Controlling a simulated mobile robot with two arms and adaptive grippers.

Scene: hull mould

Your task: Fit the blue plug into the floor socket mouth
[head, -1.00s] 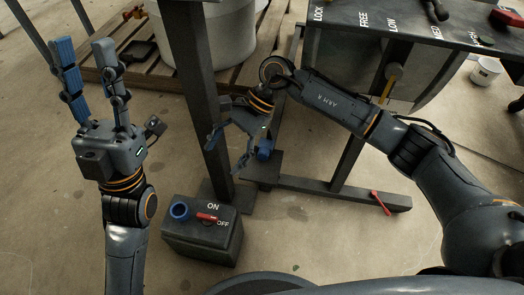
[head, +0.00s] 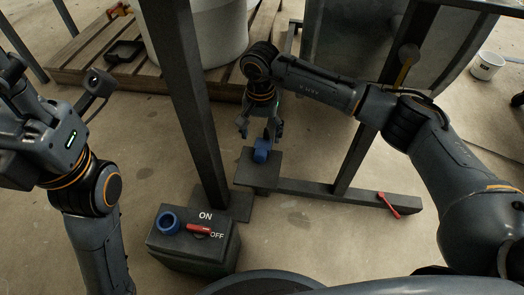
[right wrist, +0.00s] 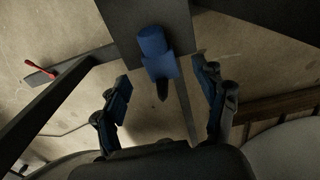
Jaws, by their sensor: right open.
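The blue plug (head: 261,150) stands on a dark foot plate (head: 248,173) of the metal frame. My right gripper (head: 261,131) is above and just behind it, open. In the right wrist view, the plug (right wrist: 154,42) lies ahead between the spread fingers, with gaps on both sides and a dark tip towards the palm. The floor socket is a dark box (head: 190,256) marked ON and OFF, with a round blue mouth (head: 168,222) and a red lever (head: 199,229). My left gripper (head: 15,80) is at the left edge, its fingers partly cut off.
A dark post (head: 190,110) stands between the left arm and the right gripper. A pallet (head: 100,75) with a pale tub (head: 205,35) is behind. Floor left of the socket is partly clear.

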